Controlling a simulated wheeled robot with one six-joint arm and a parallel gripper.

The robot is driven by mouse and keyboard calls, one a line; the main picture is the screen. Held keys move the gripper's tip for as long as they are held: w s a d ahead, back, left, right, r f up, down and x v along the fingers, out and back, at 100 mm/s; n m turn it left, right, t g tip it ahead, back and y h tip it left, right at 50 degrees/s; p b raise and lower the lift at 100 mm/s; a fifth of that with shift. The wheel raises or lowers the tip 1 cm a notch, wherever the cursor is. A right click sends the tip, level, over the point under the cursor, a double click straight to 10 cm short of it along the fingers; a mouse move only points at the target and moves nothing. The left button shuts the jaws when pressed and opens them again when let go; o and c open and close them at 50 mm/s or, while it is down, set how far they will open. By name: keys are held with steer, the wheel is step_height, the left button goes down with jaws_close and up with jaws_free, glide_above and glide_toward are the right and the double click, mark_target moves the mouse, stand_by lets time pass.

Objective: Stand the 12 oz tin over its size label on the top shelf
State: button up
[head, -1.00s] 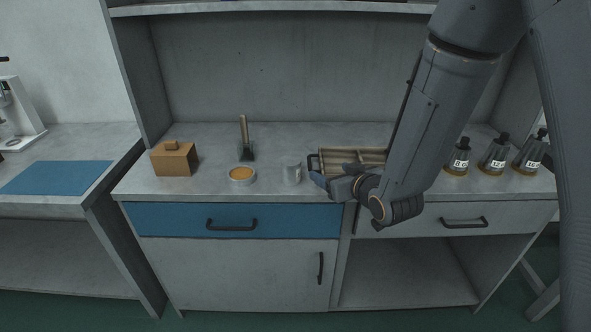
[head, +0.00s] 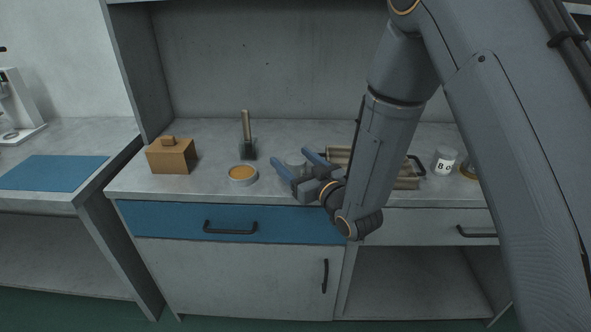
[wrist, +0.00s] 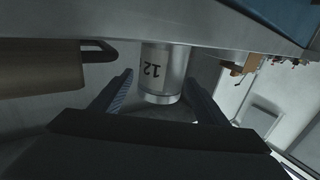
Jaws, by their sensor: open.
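The 12 oz tin is a small silver can with a white band marked 12. In the wrist view the tin (wrist: 158,75) sits between my open fingers, with gaps visible on both sides. In the head view the tin (head: 295,159) stands on the counter, partly hidden by my gripper (head: 292,160). My gripper is low over the counter, its two blue-grey fingers pointing at the tin from the front right. The top shelf's size labels are not in view.
Left of the tin are a round tin of orange contents (head: 242,175), a tamper-like brush (head: 247,140) and a brown box (head: 172,156). A wooden divided tray (head: 405,178) lies close on the right, partly behind my arm. A tin marked 8 (head: 444,161) stands farther right.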

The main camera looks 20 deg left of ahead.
steer(key=shift+x, duration=1.7)
steer(key=c, duration=1.3)
steer(key=shift+c, duration=0.2)
